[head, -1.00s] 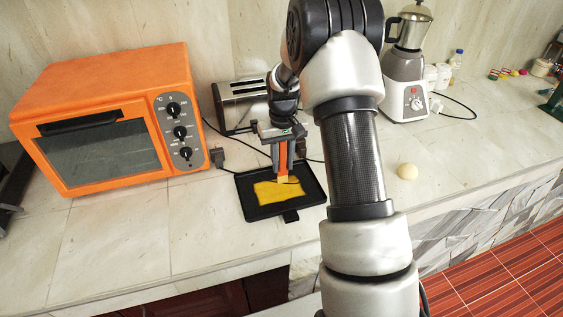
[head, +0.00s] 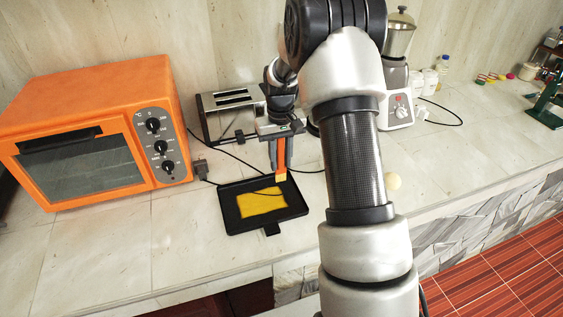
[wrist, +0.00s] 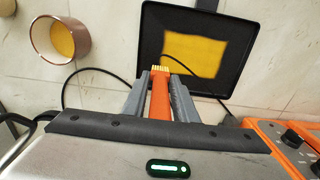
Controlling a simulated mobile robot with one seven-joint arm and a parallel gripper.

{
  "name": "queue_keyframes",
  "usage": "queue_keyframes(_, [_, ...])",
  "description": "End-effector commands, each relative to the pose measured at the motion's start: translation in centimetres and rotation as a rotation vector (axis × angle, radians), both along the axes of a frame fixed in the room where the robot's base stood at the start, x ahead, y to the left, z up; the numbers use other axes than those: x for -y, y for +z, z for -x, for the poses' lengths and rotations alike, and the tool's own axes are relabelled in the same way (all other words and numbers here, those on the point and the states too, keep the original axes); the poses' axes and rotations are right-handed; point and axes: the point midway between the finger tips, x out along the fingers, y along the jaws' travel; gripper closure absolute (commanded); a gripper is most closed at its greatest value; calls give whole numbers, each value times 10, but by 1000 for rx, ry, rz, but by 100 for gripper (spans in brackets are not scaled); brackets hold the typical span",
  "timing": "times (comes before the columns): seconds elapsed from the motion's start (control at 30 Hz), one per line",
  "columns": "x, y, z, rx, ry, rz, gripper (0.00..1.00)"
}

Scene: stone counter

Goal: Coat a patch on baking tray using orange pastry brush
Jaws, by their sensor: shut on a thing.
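The black baking tray (head: 291,207) lies on the counter, with a yellow patch (head: 262,202) on its floor. It also shows in the wrist view (wrist: 152,28), where the patch (wrist: 190,52) has a near-rectangular outline. My gripper (head: 279,165) is shut on the orange pastry brush (head: 282,158), which points down with yellowish bristles at its lower end. In the wrist view the brush handle (wrist: 160,98) sits between the fingers, and the bristle tip (wrist: 160,69) overlaps the tray's near edge. Whether the bristles touch the tray, I cannot tell.
A cup with yellow contents (wrist: 61,42) stands beside the tray in the wrist view. An orange toaster oven (head: 100,85) is left, a toaster (head: 205,118) behind, a blender (head: 398,100) right. A dark cable (head: 225,158) runs by the tray. The front-left counter is clear.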

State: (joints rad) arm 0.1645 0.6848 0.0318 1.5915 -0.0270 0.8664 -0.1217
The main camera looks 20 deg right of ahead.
Motion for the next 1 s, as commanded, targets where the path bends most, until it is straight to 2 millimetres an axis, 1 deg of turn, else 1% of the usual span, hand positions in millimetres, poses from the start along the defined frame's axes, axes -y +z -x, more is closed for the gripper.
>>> queue_keyframes(0.03, [-1,8,0,1,1,0,97])
queue_keyframes(0.1, [-2,15,0,2,1,0,97])
queue_keyframes(0.37, [-4,34,2,0,1,0,97])
queue_keyframes(1.0, [-5,36,2,0,1,0,97])
